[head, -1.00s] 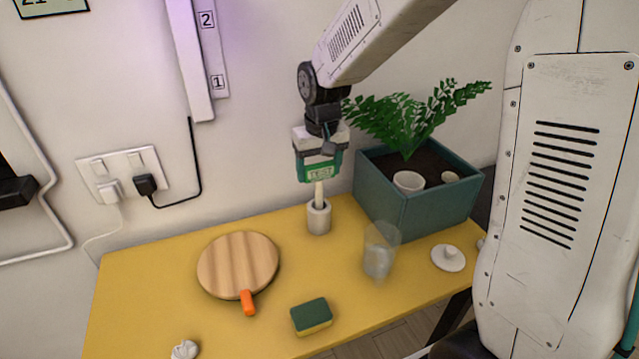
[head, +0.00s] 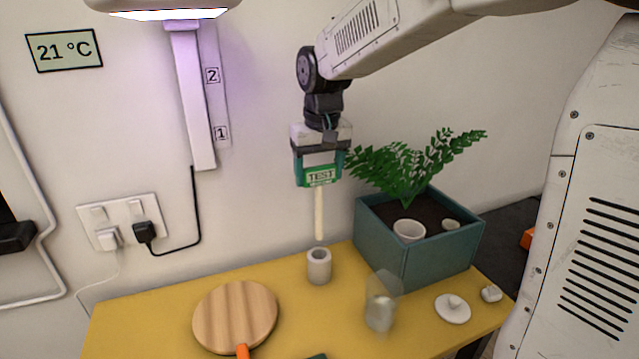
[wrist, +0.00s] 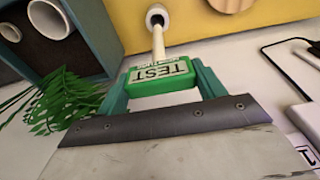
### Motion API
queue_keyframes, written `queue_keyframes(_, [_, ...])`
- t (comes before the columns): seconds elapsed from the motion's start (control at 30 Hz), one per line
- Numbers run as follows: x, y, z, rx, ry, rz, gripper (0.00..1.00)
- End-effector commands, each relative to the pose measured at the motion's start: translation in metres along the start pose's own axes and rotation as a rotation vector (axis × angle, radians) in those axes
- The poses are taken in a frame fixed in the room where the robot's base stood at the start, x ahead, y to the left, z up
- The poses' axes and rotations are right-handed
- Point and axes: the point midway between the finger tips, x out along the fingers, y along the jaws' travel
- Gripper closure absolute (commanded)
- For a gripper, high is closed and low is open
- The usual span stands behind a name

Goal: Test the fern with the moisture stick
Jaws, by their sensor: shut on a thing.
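The moisture stick (head: 319,214) has a green head labelled TEST and a pale rod pointing down. My gripper (head: 319,170) is shut on its green head, which also shows in the wrist view (wrist: 160,78). The rod's tip is just above the small grey holder cup (head: 319,267), clear of it in the head view. The fern (head: 408,168) grows in a teal square planter (head: 385,240) to the right of my gripper. Dark soil (head: 388,210) shows in the planter, with a white pot (head: 408,231) and a smaller pale round thing set in it.
A clear glass (head: 381,303) stands in front of the planter. A white lid (head: 453,309) lies to its right. A round wooden board (head: 235,316) lies on the left of the yellow table (head: 140,318). A lamp fixture and sockets (head: 125,222) are on the wall.

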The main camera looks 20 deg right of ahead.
Motion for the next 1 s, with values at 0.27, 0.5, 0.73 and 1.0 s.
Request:
queue_keyframes(0.27, [-0.017, 0.0, -0.002, 0.0, 0.001, 0.0, 0.54])
queue_keyframes(0.5, [-0.031, 0.0, -0.004, 0.0, 0.001, 0.0, 0.54])
queue_keyframes(0.73, [-0.045, 0.0, -0.006, 0.0, 0.001, 0.0, 0.54])
queue_keyframes(1.0, [-0.061, 0.0, -0.008, 0.0, 0.001, 0.0, 0.54])
